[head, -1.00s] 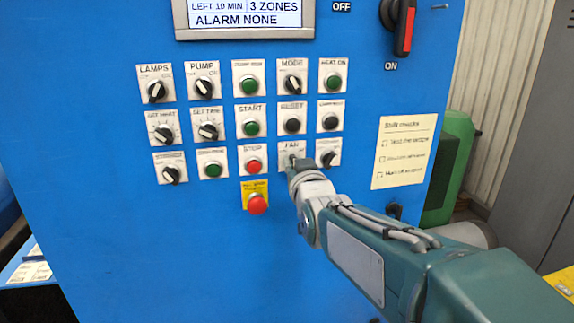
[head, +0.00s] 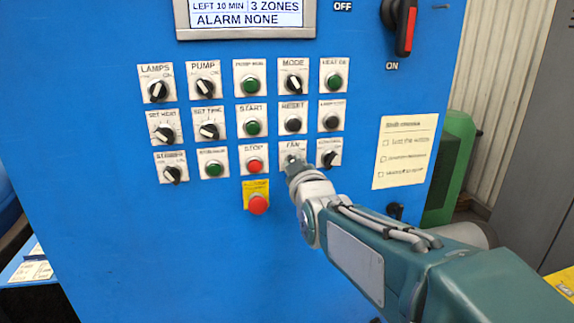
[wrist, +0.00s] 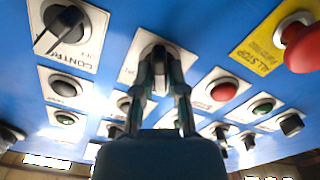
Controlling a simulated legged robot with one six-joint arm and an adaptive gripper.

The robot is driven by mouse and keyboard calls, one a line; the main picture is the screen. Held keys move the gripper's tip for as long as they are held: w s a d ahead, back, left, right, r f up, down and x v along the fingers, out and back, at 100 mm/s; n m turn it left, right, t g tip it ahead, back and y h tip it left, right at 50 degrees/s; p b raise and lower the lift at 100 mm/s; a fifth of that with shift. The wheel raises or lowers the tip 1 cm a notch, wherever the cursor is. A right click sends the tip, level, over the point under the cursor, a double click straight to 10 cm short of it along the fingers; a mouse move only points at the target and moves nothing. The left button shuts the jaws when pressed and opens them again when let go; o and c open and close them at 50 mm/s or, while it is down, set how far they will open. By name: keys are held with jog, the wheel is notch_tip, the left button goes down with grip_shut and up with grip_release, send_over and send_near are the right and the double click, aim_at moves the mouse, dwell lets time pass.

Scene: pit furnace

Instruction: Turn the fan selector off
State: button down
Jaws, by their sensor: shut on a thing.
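The fan selector (wrist: 158,52) is a dark knob on a white plate in the middle of the wrist view. In the head view its plate, labelled FAN (head: 292,146), is in the bottom row of controls, right of the red STOP button (head: 254,166). My gripper (wrist: 160,68) has one finger on each side of the knob and is shut on it. In the head view my gripper (head: 294,170) covers the lower part of the plate. The knob's pointer is mostly hidden, so I cannot tell its setting.
A CONTROL knob (head: 329,158) sits close on the right of the fan plate. The red all-stop button (head: 257,204) on its yellow plate is below left. Other knobs and buttons fill the rows above. Below the controls the blue panel is bare.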

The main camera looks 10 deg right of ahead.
jog(key=shift+f, duration=0.35)
jog(key=c, duration=0.7)
grip_release()
jog(key=shift+r, duration=0.15)
jog(key=s, duration=1.2)
jog(key=shift+a, duration=0.1)
